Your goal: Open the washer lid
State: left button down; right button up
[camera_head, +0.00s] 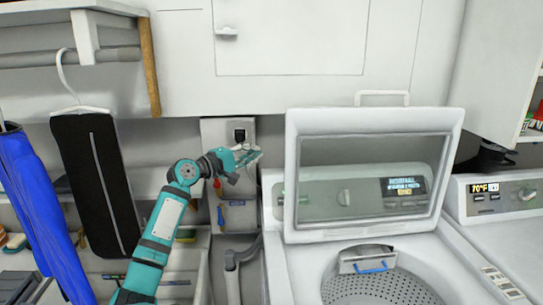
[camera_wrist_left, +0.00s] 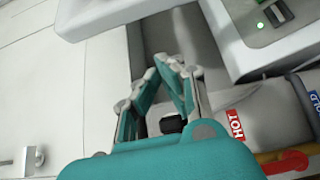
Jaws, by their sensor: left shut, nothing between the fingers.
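The white washer lid (camera_head: 372,121) stands raised and nearly upright at the back of the washer (camera_head: 275,285), with a window in its middle and a handle (camera_head: 382,94) on its top edge. The control panel shows through the window. Below it the drum (camera_head: 378,291) lies open to view, with a small blue-handled part at its back rim. My left gripper (camera_head: 251,157) is just left of the lid, apart from it, in front of the wall. In the left wrist view its fingers (camera_wrist_left: 170,62) are together and empty. My right gripper is not in view.
Hot and cold labelled hose connections (camera_wrist_left: 236,124) are near my left gripper. A dark garment (camera_head: 97,180) and blue clothing (camera_head: 40,205) hang at left. A second machine (camera_head: 495,235) stands at right. White cabinets (camera_head: 290,38) are above.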

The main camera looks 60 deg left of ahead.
pick_arm(q)
jog(key=w+a+p, duration=0.2)
jog(key=w+p, duration=0.1)
jog(key=w, duration=0.6)
jog(key=s+d+p, duration=0.1)
jog(key=d, duration=0.1)
jog(key=s+d+p, duration=0.1)
jog(key=shift+d+f, duration=0.1)
jog(key=shift+d, duration=0.3)
